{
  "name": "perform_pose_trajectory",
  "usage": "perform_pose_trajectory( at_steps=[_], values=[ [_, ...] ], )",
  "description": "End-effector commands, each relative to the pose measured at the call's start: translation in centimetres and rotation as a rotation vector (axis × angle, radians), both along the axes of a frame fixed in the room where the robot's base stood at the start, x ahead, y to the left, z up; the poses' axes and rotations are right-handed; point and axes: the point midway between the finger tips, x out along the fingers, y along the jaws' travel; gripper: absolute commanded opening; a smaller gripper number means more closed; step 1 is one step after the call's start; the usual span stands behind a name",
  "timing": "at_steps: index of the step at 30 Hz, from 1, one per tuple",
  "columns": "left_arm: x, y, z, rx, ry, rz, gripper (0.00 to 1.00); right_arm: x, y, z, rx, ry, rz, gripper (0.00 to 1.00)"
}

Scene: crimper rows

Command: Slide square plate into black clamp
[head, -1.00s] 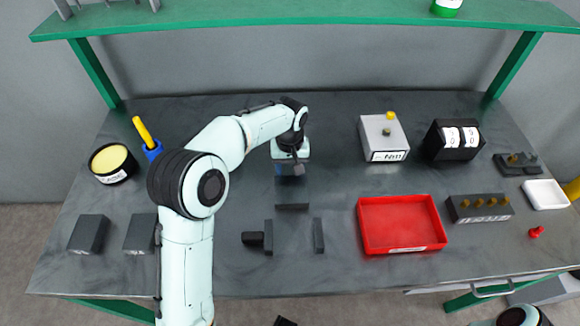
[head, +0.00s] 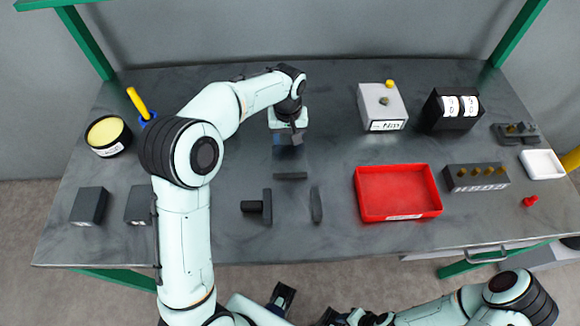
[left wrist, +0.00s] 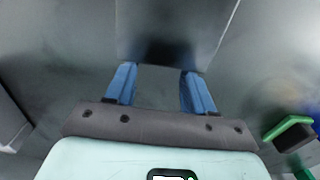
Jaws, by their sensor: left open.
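My left gripper (head: 289,138) is above the back middle of the table. In the left wrist view the two blue fingers (left wrist: 157,70) stand apart with nothing gripped between them. A dark grey square plate (left wrist: 172,28) lies just beyond the fingertips there; in the head view it is mostly hidden under the gripper. The black clamp stands in front of it: a back bar (head: 290,176), a left jaw (head: 267,207) with a knob, and a right jaw (head: 316,205), with bare table between them. My right arm (head: 440,308) runs along the bottom edge; its fingers are unclear.
A red tray (head: 398,215) is right of the clamp. Behind it are a grey box with a yellow button (head: 382,107) and a black counter box (head: 450,112). A dark block with brass pegs (head: 476,178) is farther right. Two dark blocks (head: 89,206) stand at the left.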

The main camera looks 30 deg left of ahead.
Motion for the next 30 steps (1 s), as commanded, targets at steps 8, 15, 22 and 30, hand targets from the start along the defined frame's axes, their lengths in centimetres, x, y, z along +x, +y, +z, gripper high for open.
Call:
perform_pose_trajectory(
  at_steps=[8, 15, 22, 30],
  values=[
    [-1.0, -0.7, -0.1, -0.001, 0.002, -0.002, 0.53, -0.3, 0.0, -0.9, 0.0, 0.003, 0.0, 0.43],
    [-1.9, -1.2, -0.1, -0.002, 0.003, -0.001, 0.53, -0.5, 0.0, -1.6, 0.0, 0.007, 0.0, 0.43],
    [-2.7, -1.7, -0.1, -0.002, 0.003, -0.002, 0.53, -0.7, 0.0, -2.1, -0.001, 0.008, 0.0, 0.43],
    [-3.6, -2.3, -0.1, -0.002, 0.005, -0.002, 0.53, -0.9, 0.0, -2.7, 0.0, 0.01, 0.0, 0.43]
  ],
)
